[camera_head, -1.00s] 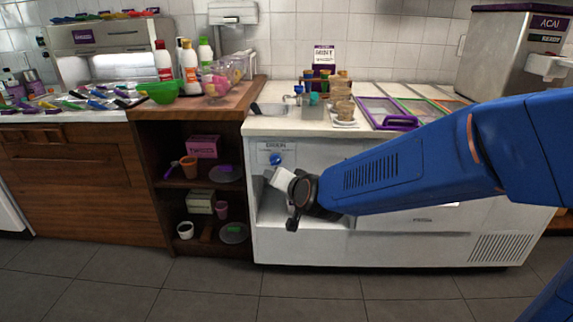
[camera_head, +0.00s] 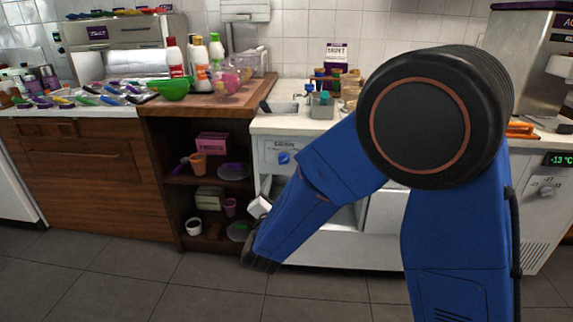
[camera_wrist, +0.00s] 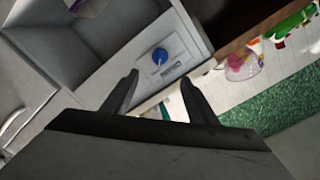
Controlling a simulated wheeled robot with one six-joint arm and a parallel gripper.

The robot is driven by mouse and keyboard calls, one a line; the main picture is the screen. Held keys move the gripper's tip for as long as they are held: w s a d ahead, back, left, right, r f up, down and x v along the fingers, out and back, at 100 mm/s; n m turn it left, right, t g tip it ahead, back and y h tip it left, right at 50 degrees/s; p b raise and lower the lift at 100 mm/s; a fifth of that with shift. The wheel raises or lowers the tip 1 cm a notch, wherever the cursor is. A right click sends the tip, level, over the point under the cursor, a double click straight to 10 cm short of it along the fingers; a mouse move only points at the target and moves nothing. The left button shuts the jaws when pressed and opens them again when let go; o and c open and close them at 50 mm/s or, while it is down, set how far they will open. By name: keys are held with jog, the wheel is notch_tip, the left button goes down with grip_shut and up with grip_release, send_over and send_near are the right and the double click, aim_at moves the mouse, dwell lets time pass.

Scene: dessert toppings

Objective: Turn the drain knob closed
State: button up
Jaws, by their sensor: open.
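The drain knob (camera_head: 284,158) is a small blue dial on a pale panel at the upper left of the white counter unit. It also shows in the wrist view (camera_wrist: 160,57), with a light pointer mark on its face. My gripper (camera_wrist: 162,92) is open and empty, and its two dark fingers point toward the knob's panel with the knob between and beyond their tips. The fingers are apart from the knob. In the head view my blue arm hides much of the unit's front, and my gripper's fingers cannot be made out there.
An open wooden shelf (camera_head: 170,215) with cups and boxes stands left of the unit. Bottles and a green bowl (camera_head: 172,89) stand on the wooden counter above. The unit has an open recess below the knob panel. Free floor (camera_head: 120,290) lies in front.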

aim_at(283, 162)
jog(key=w, duration=1.6)
jog(key=shift+w+d, duration=0.3)
jog(key=shift+w, duration=0.1)
jog(key=c, duration=1.1)
